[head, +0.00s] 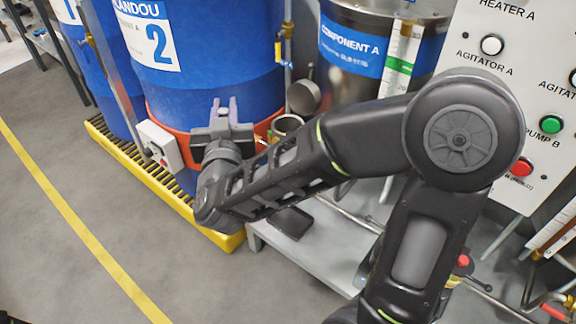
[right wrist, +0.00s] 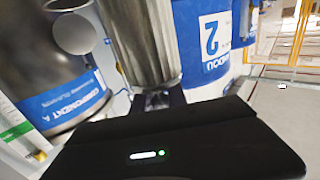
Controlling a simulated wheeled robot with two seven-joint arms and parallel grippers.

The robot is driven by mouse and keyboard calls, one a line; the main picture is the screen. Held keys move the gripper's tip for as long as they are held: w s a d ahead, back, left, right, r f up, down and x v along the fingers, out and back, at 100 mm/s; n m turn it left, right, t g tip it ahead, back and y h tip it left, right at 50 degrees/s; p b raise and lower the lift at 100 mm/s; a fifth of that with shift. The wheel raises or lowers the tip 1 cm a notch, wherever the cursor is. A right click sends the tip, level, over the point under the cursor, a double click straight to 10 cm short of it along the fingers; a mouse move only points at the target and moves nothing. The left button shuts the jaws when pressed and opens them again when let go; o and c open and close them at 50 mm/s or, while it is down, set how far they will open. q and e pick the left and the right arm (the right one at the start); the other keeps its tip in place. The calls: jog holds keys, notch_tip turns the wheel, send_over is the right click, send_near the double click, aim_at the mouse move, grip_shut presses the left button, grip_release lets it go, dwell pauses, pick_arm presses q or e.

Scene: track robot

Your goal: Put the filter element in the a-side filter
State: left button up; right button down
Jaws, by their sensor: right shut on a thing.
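My right gripper (head: 222,115) is in front of the orange-banded blue drum in the head view. In the right wrist view the gripper (right wrist: 155,100) is shut on the filter element (right wrist: 145,45), a pleated grey metallic cylinder. The element extends away from the fingertips; I cannot make it out in the head view. An open round cup with a pale rim (head: 287,124), apparently the a-side filter, stands right of the gripper, in front of the Component A tank. My forearm hides its lower part. The element is apart from it. My left gripper is not in view.
A grey round lid-like part (head: 303,97) is behind the cup. The Component A tank (head: 350,65) and button panel (head: 510,110) stand right. The blue drum (head: 215,85) stands on a yellow-edged pallet (head: 215,235). A grey shelf (head: 315,245) is below my arm. The left floor is clear.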

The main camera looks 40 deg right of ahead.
jog(key=shift+d+r, duration=0.1)
jog(key=w+d+b, duration=0.1)
jog(key=w+d, duration=0.2)
jog(key=d, duration=0.6)
jog(key=w+d+b, duration=0.1)
jog(key=w+d, duration=0.1)
jog(key=d, duration=0.7)
notch_tip(320, 180, down, 7)
jog(key=b, duration=0.2)
jog(key=shift+w+d, duration=0.3)
jog(key=shift+w, duration=0.05)
jog(key=shift+r, duration=0.1)
jog(key=f+b, duration=0.1)
jog(key=f, duration=0.1)
jog(key=f+b, duration=0.1)
jog(key=f, duration=0.1)
jog(key=shift+d+f, duration=0.2)
jog(key=shift+f, duration=0.2)
